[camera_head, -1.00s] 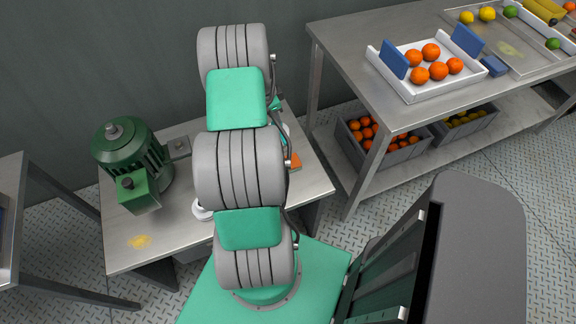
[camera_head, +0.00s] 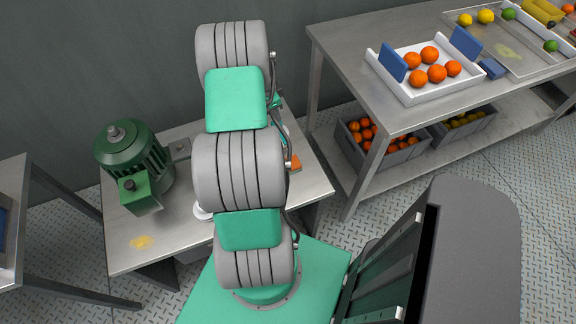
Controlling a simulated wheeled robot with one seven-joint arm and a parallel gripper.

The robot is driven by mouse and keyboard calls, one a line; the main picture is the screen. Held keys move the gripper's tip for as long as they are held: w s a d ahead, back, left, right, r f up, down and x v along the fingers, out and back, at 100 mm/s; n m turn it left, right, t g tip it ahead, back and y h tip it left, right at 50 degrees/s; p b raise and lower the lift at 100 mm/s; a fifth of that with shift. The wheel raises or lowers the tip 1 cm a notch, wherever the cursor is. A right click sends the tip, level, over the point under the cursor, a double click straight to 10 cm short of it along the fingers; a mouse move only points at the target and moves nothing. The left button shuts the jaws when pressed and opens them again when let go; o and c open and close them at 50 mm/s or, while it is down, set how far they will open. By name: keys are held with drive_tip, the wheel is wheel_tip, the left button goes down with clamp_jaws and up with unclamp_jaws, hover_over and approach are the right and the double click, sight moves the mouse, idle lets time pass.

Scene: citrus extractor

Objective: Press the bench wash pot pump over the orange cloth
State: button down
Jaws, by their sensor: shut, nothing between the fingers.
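A small piece of the orange cloth (camera_head: 295,164) shows on the low steel bench (camera_head: 315,178), just right of my arm. The rest of the cloth is hidden behind the arm. A sliver of a white thing shows above the cloth beside my arm; I cannot tell whether it is the wash pot. The pump top cannot be made out. My arm stands across the middle of the view and hides much of the bench. My gripper's fingers are hidden behind it, so their distance to the pot cannot be seen.
A green motor (camera_head: 135,163) stands on the bench's left part, near a yellow stain (camera_head: 142,242). A white round thing (camera_head: 203,213) shows partly left of my arm. At right, a taller table (camera_head: 350,60) holds a white tray (camera_head: 425,96) of oranges, with fruit crates below.

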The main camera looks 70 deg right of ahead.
wheel_tip(320, 180, up, 6)
drive_tip(key=p, duration=0.2)
drive_tip(key=shift+p, duration=0.3)
idle(0.5)
